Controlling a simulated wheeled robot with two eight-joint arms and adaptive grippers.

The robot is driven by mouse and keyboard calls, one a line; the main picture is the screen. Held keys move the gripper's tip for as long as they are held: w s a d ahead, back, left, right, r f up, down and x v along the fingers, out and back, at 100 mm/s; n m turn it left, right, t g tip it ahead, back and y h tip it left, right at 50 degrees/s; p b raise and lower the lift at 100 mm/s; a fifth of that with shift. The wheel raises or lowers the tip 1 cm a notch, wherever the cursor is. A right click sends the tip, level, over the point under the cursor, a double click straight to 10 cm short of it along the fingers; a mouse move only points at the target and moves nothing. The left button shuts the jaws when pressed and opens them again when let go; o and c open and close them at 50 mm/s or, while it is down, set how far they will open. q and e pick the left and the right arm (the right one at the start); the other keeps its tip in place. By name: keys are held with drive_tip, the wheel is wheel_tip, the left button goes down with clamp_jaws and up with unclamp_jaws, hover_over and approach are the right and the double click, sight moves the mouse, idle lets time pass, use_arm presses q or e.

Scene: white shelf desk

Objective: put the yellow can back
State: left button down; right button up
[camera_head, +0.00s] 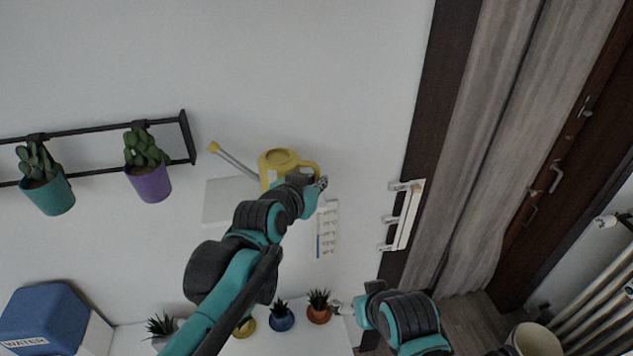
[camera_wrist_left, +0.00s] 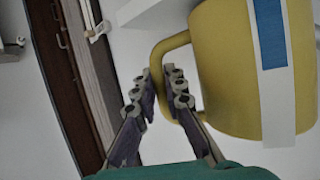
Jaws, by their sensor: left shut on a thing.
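The yellow watering can (camera_head: 280,160), with a long grey spout pointing left, is up by the wall at the small white shelf (camera_head: 220,203). My left gripper (camera_head: 320,183) is at its right side. In the left wrist view the can (camera_wrist_left: 222,65) shows a blue and white band, and my left gripper (camera_wrist_left: 168,88) is shut on its handle. The shelf edge also shows in the left wrist view (camera_wrist_left: 150,10). I cannot tell whether the can's base touches the shelf. My right gripper (camera_head: 342,308) is low, beside an orange pot; its fingers are too small to read.
A black wall rack with a teal pot (camera_head: 50,192) and a purple pot (camera_head: 150,182) is at the left. Small potted plants, including the orange pot (camera_head: 319,314), stand below. A white rail (camera_head: 405,215) and a grey curtain (camera_head: 485,150) are at the right.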

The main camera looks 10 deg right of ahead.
use_arm(q)
drive_tip(key=shift+w+f, duration=0.2)
drive_tip(key=shift+f, duration=0.15)
drive_tip(key=shift+s, duration=0.15)
drive_tip(key=shift+f, duration=0.1)
drive_tip(key=c, duration=1.7)
unclamp_jaws()
drive_tip(key=shift+o, duration=0.5)
